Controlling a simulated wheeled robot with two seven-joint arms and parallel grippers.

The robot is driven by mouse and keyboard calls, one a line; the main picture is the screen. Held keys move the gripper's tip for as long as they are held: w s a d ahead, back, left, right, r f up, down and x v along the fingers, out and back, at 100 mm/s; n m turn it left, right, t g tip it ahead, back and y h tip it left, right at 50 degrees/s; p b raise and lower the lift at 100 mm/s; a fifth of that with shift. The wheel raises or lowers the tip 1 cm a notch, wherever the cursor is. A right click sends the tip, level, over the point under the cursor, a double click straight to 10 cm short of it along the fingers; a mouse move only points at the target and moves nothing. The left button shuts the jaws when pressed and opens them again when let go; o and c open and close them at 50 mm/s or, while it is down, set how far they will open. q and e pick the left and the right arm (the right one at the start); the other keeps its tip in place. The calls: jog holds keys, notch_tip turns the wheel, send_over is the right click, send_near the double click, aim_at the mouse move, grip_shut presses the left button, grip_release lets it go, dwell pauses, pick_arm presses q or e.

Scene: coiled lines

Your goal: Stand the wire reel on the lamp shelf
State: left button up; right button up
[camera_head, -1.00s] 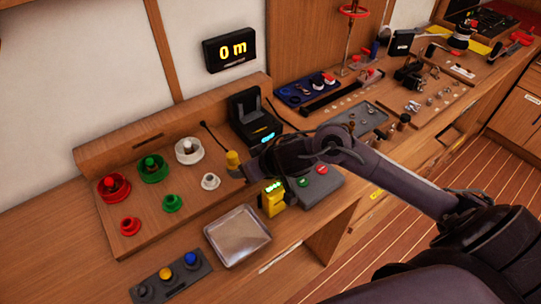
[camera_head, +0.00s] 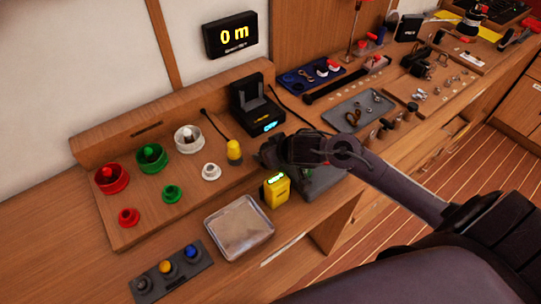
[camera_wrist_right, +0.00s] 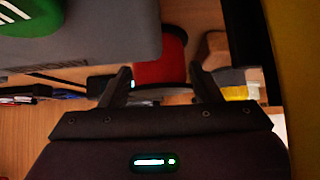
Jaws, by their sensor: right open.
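My right gripper (camera_head: 272,155) reaches in from the right over the desk, beside the grey button box. In the right wrist view its two fingers (camera_wrist_right: 160,85) stand apart, with nothing clamped between them. A red drum with a dark rim, probably the wire reel (camera_wrist_right: 160,68), shows beyond and between the fingertips; I cannot tell whether they touch it. I cannot make it out in the head view, where my arm covers that area. The raised wooden shelf (camera_head: 130,236) at left, probably the lamp shelf, carries red, green and white lamps. My left gripper is not in view.
A yellow device (camera_head: 277,191) stands just below my gripper. The grey button box (camera_head: 325,178) is partly covered by my arm; its green button (camera_wrist_right: 28,15) shows close by in the wrist view. A black holder (camera_head: 257,108) and a yellow-capped lamp (camera_head: 234,152) are near. A shallow tray (camera_head: 239,224) lies in front.

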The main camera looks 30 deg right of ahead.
jog(key=shift+w+a+f, duration=0.1)
jog(key=shift+w+f, duration=0.4)
jog(key=shift+w, duration=0.05)
jog(key=shift+r, duration=0.1)
jog(key=c, duration=0.8)
